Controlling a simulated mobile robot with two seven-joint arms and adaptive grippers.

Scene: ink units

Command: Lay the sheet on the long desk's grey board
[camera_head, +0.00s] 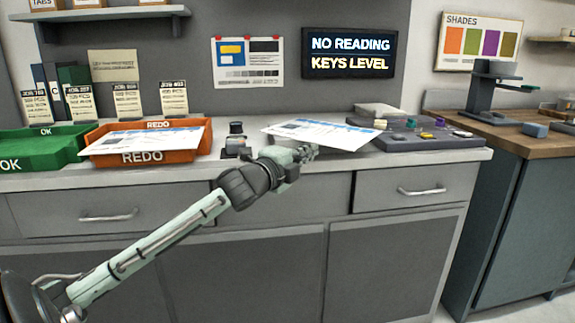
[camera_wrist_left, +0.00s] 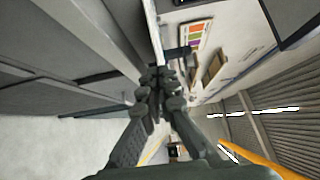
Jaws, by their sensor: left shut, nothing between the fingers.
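A white printed sheet (camera_head: 325,134) lies toward the right of the long desk (camera_head: 215,168), just behind my left gripper. Its right end overlaps the left part of a dark grey board (camera_head: 440,138) in the picture; I cannot tell what it rests on. A second printed sheet (camera_head: 145,138) lies across the orange REDO tray (camera_head: 190,146). My left gripper (camera_head: 307,152) is shut and empty at the desk's front edge, in front of the first sheet. Its fingers meet in the left wrist view (camera_wrist_left: 158,80). My right gripper is out of view.
A green OK tray (camera_head: 40,150) stands at the far left. A small dark device (camera_head: 236,140) stands between the REDO tray and the first sheet. Small coloured pieces sit on the grey board. A wooden-topped bench (camera_head: 520,142) stands at the right.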

